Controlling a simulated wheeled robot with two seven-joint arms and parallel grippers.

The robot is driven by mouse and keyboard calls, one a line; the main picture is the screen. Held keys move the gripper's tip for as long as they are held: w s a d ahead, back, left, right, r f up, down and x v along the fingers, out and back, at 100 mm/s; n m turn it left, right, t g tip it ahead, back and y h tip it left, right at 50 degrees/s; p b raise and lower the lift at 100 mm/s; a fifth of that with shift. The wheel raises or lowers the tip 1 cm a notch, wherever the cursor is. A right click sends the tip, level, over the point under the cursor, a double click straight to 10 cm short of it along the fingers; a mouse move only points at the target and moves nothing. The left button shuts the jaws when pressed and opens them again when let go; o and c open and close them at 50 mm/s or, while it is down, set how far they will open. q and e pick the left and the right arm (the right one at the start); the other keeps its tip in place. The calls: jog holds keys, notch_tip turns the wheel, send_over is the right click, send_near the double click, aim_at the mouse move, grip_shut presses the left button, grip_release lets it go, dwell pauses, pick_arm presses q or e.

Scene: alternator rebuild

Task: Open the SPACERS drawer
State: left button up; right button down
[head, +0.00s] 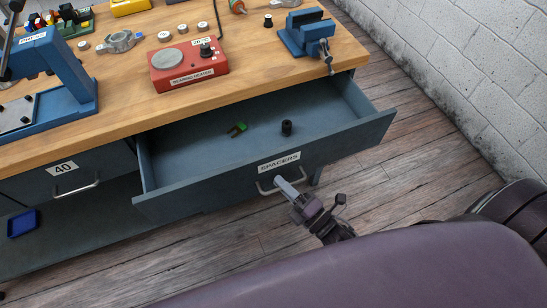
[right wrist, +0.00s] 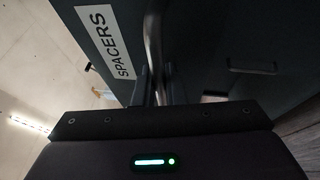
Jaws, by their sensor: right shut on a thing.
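The SPACERS drawer (head: 222,186) is blue-grey and stands pulled well out from under the wooden bench in the head view. Its white SPACERS label (head: 279,162) is on the front, and the label also shows in the right wrist view (right wrist: 106,42). My right gripper (head: 286,187) is at the drawer front, shut on the metal bar handle (head: 266,190). The handle also shows between the fingers in the right wrist view (right wrist: 153,40). My left gripper is not in view.
On the bench (head: 120,108) stand a blue press (head: 62,75), a red bearing heater (head: 187,65) and a blue vise (head: 305,36). A white brick wall (head: 440,60) is at the right. Wooden floor is bare beside the drawer.

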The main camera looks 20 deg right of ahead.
jog(key=s+p, duration=0.2)
jog(key=s, duration=0.7)
jog(key=shift+s+d, duration=0.2)
jog(key=c, duration=1.8)
grip_release()
jog(key=shift+b+v, duration=0.7)
jog(key=shift+v, duration=3.25)
jog(key=shift+w, duration=0.1)
